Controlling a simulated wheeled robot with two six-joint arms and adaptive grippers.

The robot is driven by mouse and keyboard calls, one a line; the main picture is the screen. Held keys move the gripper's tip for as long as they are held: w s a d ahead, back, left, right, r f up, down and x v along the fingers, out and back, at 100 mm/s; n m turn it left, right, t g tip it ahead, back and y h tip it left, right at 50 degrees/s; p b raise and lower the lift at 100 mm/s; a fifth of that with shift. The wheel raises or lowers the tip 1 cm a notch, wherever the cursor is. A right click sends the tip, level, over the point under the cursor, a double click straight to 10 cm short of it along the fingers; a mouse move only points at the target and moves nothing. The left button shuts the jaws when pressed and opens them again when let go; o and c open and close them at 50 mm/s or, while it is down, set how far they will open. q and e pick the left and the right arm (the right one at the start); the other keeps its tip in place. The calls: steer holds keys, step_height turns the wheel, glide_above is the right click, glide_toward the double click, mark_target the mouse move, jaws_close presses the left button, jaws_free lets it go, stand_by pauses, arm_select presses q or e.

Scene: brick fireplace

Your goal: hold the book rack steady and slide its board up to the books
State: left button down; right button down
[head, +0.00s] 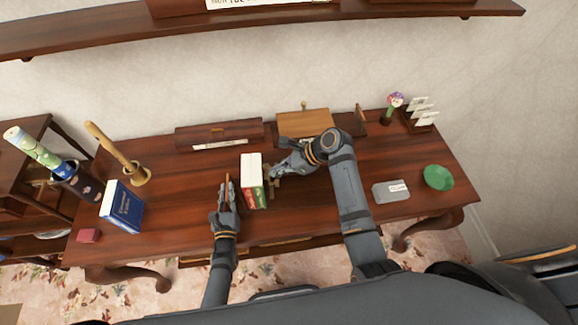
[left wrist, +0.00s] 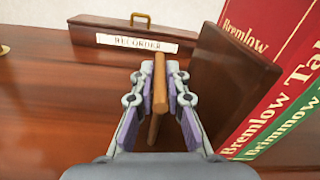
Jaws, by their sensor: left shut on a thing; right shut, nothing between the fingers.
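The books (head: 251,172), with pale tops and red and green spines, stand upright mid-table; their spines also show in the left wrist view (left wrist: 285,85). A dark wooden end panel (left wrist: 228,85) of the book rack stands left of the books. My left gripper (head: 228,183) is shut on a lighter brown wooden bar (left wrist: 160,88) beside that panel. My right gripper (head: 275,173) is shut and empty, close to the right of the books, by small brown wooden parts (head: 270,188). Whether it touches them I cannot tell. The rack's base is mostly hidden.
A long box labelled RECORDER (head: 219,133) and a lighter wooden box (head: 304,122) stand behind. A blue book (head: 121,207) and a holder with a wooden stick (head: 138,177) are at left. A grey box (head: 391,191) and green bowl (head: 438,177) are at right.

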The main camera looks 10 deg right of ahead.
arm_select(q)
steer(key=c, duration=1.3)
jaws_free()
arm_select(e)
steer(key=d+f+v, duration=0.2)
steer(key=v, duration=1)
steer(key=shift+s+d+r, duration=0.25)
steer(key=shift+r, duration=0.05)
arm_select(q)
steer(key=shift+s, duration=0.15)
